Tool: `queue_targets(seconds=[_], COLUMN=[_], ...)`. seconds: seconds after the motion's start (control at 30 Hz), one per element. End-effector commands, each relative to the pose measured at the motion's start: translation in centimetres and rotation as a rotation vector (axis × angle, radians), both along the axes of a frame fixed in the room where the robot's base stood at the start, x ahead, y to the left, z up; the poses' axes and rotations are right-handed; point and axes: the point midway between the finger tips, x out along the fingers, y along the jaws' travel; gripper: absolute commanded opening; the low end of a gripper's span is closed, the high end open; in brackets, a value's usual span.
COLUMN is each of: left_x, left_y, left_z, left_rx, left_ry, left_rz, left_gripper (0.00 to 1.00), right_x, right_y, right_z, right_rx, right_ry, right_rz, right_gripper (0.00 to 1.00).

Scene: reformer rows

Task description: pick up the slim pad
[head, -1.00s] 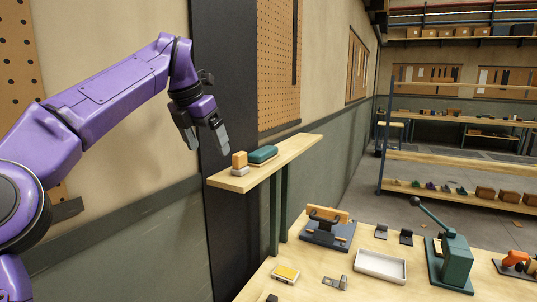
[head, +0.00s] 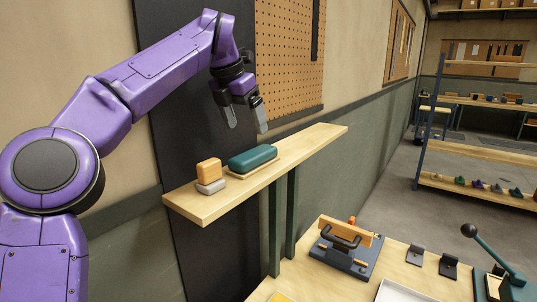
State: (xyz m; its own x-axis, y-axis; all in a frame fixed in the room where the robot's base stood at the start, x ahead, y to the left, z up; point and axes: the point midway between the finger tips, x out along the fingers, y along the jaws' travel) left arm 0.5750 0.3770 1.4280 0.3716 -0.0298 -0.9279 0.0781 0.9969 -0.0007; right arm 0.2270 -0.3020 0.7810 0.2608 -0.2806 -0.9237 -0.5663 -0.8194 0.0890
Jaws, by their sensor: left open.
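A wooden wall shelf (head: 295,150) holds two small stacks. One is an orange block (head: 208,169) on a thin grey pad (head: 211,187). Beside it, a long dark green block (head: 252,157) sits on a thin pale wood-coloured pad (head: 258,170); only the edge of that pad shows. Either thin piece could be the slim pad; I cannot tell which. My left gripper (head: 246,120) is open and empty, its fingers pointing down. In the picture it is above the green block, apart from it. My right gripper is not in view.
A pegboard (head: 288,70) hangs on the wall behind. The shelf's far right end is bare.

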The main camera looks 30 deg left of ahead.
Motion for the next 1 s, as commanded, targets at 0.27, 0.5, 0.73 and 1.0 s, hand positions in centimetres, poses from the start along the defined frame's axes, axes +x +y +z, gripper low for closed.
queue_targets(seconds=[0.27,0.5,0.73,1.0], left_x=[1.8,3.4,4.1,4.1], left_y=[-0.3,-0.7,-0.6,-0.6], left_z=[-4.3,-7.4,-9.5,-9.5], left_rx=[0.000,0.000,-0.001,0.000], left_ry=[0.002,0.005,0.000,0.000], left_rz=[-0.004,-0.004,0.001,0.001], left_gripper=[0.89,0.89,0.89,0.47], right_x=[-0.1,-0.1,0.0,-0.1], right_y=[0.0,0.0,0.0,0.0], right_z=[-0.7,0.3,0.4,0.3], right_rx=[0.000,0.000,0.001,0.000], right_ry=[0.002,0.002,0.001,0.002], right_rz=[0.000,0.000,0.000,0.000], right_gripper=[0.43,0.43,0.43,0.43])
